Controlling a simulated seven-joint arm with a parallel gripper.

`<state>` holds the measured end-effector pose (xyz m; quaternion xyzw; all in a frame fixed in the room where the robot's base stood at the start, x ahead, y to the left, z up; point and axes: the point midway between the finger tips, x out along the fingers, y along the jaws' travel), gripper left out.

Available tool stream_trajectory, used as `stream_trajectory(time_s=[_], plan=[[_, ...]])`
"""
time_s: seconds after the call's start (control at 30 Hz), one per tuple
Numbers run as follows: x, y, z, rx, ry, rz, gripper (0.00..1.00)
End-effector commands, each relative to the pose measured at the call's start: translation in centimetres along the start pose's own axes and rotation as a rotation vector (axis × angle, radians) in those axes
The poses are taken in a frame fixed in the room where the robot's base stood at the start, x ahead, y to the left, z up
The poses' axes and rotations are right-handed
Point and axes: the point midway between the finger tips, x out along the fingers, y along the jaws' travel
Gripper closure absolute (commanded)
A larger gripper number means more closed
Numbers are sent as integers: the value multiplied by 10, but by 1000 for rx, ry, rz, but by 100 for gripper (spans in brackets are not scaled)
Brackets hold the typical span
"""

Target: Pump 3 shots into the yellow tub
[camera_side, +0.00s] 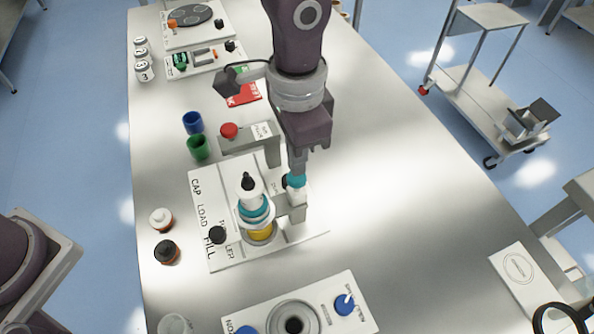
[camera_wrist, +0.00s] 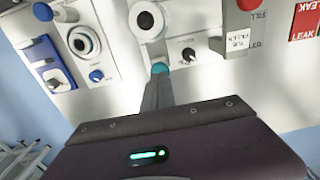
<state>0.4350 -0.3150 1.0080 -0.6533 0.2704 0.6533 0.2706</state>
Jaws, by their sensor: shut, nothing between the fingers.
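The yellow tub (camera_side: 260,233) sits low on the white filler station (camera_side: 312,236), under a white dispenser (camera_side: 252,195) with teal rings and a black top. Only part of the tub shows. A teal knob (camera_side: 297,181) tops the small grey-white post to the right of the dispenser. My gripper (camera_side: 297,171) is shut and empty, pointing down with its fingertips at the teal knob. I cannot tell whether they touch it. In the wrist view the closed fingers (camera_wrist: 159,82) end right by the teal knob (camera_wrist: 160,69). The tub is not recognisable in the wrist view.
A grey arch with a red button (camera_side: 229,130) stands behind the filler. Blue (camera_side: 193,122) and green (camera_side: 198,147) cups stand to its left. Two small bottles (camera_side: 166,250) are at the left. Another station (camera_side: 345,304) lies in front. The table's right side is clear.

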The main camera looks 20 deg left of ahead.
Motion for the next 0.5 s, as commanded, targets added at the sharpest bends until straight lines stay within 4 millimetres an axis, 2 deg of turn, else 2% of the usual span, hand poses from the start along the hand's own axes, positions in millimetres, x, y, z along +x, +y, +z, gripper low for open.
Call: stream_trajectory(time_s=[0.37, 0.5], plan=[[0, 0, 0, 0, 0, 0, 100], [-12, 0, -1, 0, 3, -1, 100]])
